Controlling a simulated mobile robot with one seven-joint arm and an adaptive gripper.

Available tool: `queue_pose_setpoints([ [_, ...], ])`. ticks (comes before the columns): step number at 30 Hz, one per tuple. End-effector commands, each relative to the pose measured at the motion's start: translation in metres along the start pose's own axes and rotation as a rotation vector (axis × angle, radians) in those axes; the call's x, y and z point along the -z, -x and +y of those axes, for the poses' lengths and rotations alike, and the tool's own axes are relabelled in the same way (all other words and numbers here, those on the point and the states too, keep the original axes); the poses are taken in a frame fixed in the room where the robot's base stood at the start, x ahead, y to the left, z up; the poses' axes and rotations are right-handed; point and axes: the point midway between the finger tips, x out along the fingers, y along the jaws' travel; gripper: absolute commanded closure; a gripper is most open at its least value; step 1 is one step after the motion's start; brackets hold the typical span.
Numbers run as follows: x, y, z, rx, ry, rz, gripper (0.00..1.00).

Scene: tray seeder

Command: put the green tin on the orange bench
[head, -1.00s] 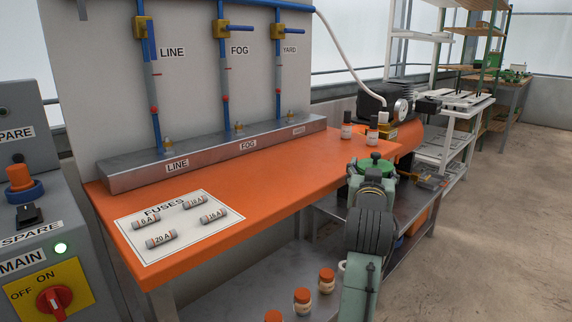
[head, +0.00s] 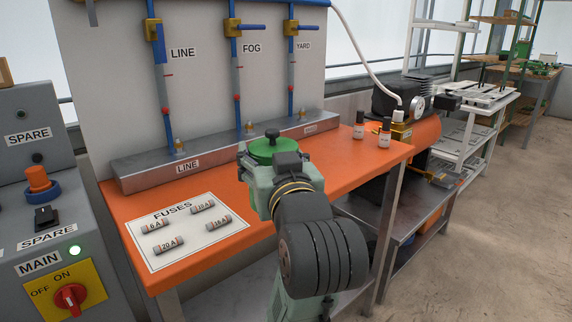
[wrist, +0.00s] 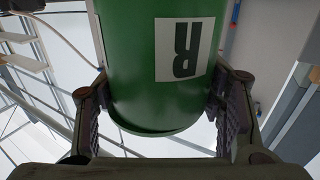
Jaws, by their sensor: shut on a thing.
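The green tin (head: 273,150) has a dark knob on its lid and shows beyond my gripper in the head view. In the wrist view the green tin (wrist: 150,70) fills the middle, with a white label bearing a dark letter. My gripper (wrist: 165,105) is shut on it, one finger pad at each side. In the head view my gripper (head: 262,172) appears over the middle of the orange bench (head: 345,175). My arm hides the tin's lower part, so I cannot tell whether it touches the bench top.
A white fuse card (head: 187,232) with several fuses lies on the bench's front left. A grey metal manifold (head: 225,150) runs along the back. Small bottles (head: 359,130) stand at the right end. A grey control box (head: 45,215) is at the left. Bench top right of the tin is clear.

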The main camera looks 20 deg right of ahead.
Motion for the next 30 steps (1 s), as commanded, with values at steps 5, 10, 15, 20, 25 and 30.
queue_pose_setpoints([
  [5,0.001,-0.019,0.003,0.007,-0.003,-0.006,0.99],
  [10,0.004,-0.032,0.007,0.008,-0.003,-0.004,0.99],
  [15,0.004,-0.041,0.009,0.009,-0.003,-0.004,0.99],
  [20,0.002,-0.045,0.011,0.009,-0.002,-0.003,0.99],
  [25,0.000,-0.048,0.013,0.005,-0.001,-0.002,0.99],
  [30,-0.005,-0.060,0.017,0.004,-0.001,0.001,0.99],
])
